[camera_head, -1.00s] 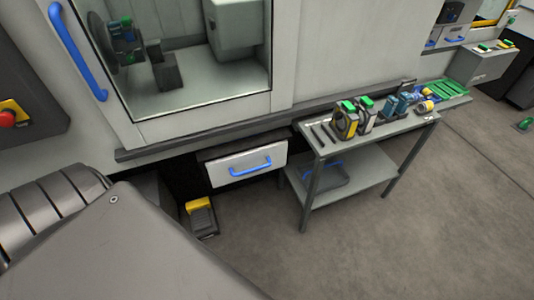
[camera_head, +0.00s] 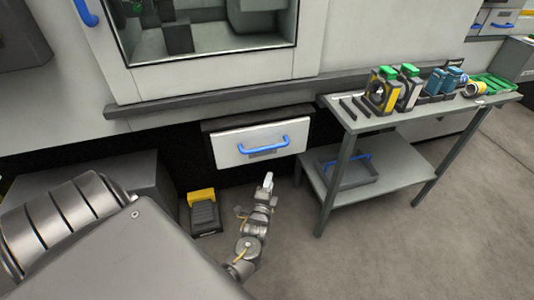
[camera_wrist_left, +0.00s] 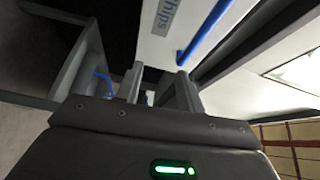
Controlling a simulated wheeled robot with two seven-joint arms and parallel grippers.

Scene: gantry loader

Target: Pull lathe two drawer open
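The lathe drawer (camera_head: 226,151) has a white front with a blue bar handle (camera_head: 262,149) and sits under the machine's ledge; it looks shut. My left gripper (camera_head: 267,183) is just below and in front of the drawer front, apart from the handle. In the left wrist view, the two fingers (camera_wrist_left: 156,88) stand apart with nothing between them. The drawer front (camera_wrist_left: 158,45), with a label reading "chips", and its blue handle (camera_wrist_left: 205,32) are beyond the fingertips. My right gripper is not in view.
A grey two-level table (camera_head: 344,122) with several tools stands right of the drawer. A tray (camera_head: 347,175) with a blue handle lies on its lower shelf. A yellow and black foot pedal (camera_head: 204,211) is on the floor at left. The floor before the drawer is open.

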